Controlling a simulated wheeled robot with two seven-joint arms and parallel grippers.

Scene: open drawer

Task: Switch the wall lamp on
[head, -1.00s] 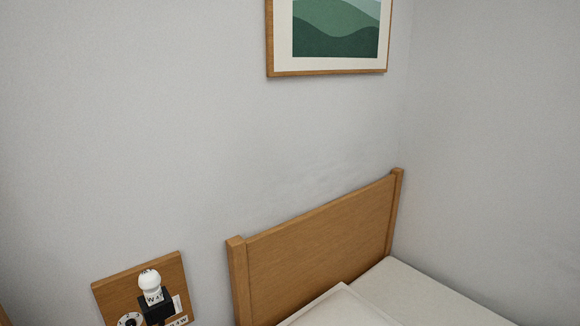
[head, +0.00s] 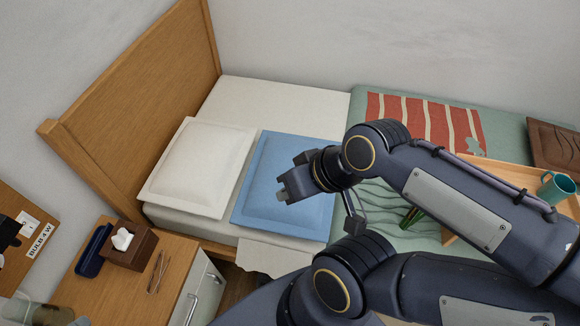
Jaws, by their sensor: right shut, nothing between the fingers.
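The wooden wall board (head: 12,258) shows at the left edge of the head view, cut off by the frame. It bears a white label reading "BULB 4 W" and part of a black fitting (head: 8,230). The lamp's white bulb is outside the view, and I cannot tell whether the lamp is lit. My right gripper (head: 283,195) is over the blue cushion on the bed, well to the right of the board. It is shut and empty. My left gripper is not in view.
A nightstand (head: 130,290) below the board holds a tissue box (head: 130,248), a dark blue case (head: 93,251), glasses and a jar. The bed has a headboard (head: 150,95), a white pillow (head: 197,168) and a blue cushion (head: 285,165). A tray (head: 515,178) with a teal mug (head: 556,188) is right.

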